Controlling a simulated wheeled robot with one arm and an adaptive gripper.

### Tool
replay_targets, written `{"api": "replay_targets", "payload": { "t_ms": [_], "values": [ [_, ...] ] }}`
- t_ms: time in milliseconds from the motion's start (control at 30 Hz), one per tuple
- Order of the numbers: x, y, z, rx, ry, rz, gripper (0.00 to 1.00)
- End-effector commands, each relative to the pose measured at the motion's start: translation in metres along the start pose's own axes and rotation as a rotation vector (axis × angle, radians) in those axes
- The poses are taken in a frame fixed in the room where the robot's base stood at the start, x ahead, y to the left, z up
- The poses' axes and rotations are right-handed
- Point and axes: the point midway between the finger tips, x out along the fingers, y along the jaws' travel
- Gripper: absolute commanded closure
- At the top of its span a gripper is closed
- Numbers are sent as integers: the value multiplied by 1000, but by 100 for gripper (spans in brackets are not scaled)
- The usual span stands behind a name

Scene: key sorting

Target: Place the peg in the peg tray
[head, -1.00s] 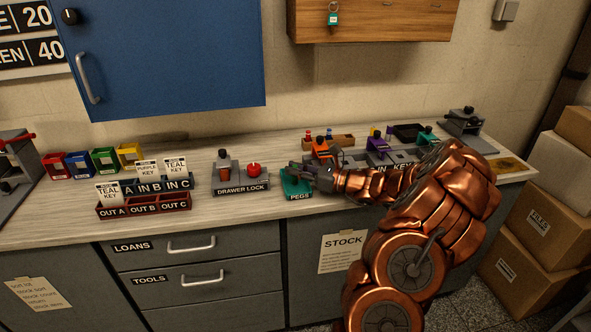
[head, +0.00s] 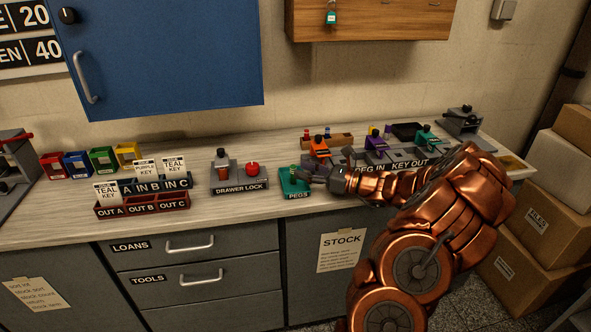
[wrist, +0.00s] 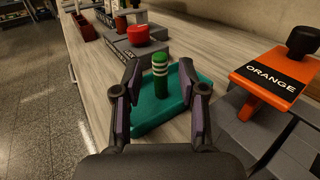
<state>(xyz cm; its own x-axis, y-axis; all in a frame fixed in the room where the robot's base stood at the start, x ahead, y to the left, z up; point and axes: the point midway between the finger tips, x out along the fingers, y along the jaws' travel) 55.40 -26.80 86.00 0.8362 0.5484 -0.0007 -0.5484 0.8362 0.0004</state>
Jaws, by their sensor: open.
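The peg (wrist: 160,78) is green with pale stripes and stands upright on the teal peg tray (wrist: 152,118) in the wrist view. In the head view the tray (head: 293,187) lies on the counter behind the PEGS label, and the small peg (head: 294,170) shows at its back. My gripper (wrist: 160,75) is open, with one finger on each side of the peg and a gap visible around it. In the head view my gripper (head: 312,175) is at the tray's right side. The peg's base is partly hard to make out.
A drawer lock block (head: 239,181) with a red knob (head: 252,169) stands left of the tray. An orange key holder (head: 319,147) stands behind right, with purple (head: 376,142) and teal (head: 426,136) ones farther right. Card trays (head: 142,206) sit at the left.

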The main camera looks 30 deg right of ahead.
Motion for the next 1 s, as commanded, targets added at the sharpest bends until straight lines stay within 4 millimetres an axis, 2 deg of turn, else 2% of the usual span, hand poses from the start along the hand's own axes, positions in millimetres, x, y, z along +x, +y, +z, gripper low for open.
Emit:
{"api": "replay_targets", "payload": {
  "t_ms": [100,300,400,600,733,833,933,1000],
  "values": [
    [-26,-1,0,-2,-1,-3,59],
    [-60,-1,0,-1,0,-3,59],
    [-72,0,0,0,0,-2,59],
    [-83,0,0,1,-2,1,59],
    [-84,1,0,0,-1,3,59],
    [-75,8,3,-15,7,28,59],
    [-54,30,12,-64,32,103,59],
    [-32,57,19,-117,58,188,59]
  ]
}}
